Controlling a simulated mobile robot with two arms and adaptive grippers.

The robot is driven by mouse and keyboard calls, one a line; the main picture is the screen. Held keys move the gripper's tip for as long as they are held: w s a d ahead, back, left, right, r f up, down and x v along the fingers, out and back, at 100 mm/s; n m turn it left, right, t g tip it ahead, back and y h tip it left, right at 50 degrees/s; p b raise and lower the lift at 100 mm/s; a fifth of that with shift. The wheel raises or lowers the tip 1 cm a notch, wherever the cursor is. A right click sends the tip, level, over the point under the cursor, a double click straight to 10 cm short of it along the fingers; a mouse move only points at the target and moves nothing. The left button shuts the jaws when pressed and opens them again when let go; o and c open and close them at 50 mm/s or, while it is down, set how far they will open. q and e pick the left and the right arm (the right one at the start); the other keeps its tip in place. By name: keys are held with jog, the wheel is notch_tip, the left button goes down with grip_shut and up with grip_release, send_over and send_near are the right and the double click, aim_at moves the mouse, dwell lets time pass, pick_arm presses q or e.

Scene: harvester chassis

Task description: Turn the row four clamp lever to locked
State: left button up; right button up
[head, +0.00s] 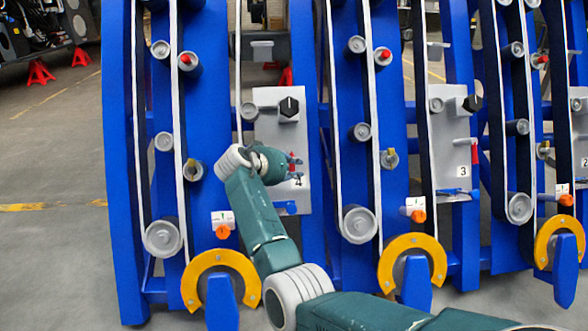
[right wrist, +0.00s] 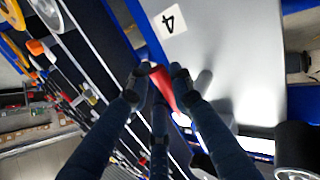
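The row four clamp lever is a short red handle (head: 291,160) on the grey panel (head: 265,150) marked 4. In the right wrist view the red lever (right wrist: 163,86) lies between the fingers, with the number 4 label (right wrist: 168,20) above it. My right gripper (head: 293,168) is at this lever, its arm coming up from the lower right. In the wrist view its fingertips (right wrist: 160,73) close in on both sides of the red handle and appear to touch it. The fingers partly hide the lever in the head view. My left gripper is not in view.
A black knob (head: 289,106) sits above the lever on the same panel. Panel 3 (head: 450,130) to the right has its own red lever (head: 475,152), pointing up. Blue row frames with rollers and yellow guards (head: 220,262) crowd both sides. Open floor (head: 50,160) lies at left.

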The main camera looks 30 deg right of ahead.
jog(key=o, duration=0.4)
jog(key=shift+a+f, duration=0.1)
jog(key=shift+f, duration=0.05)
jog(key=v, duration=1.2)
jog(key=shift+w, duration=0.1)
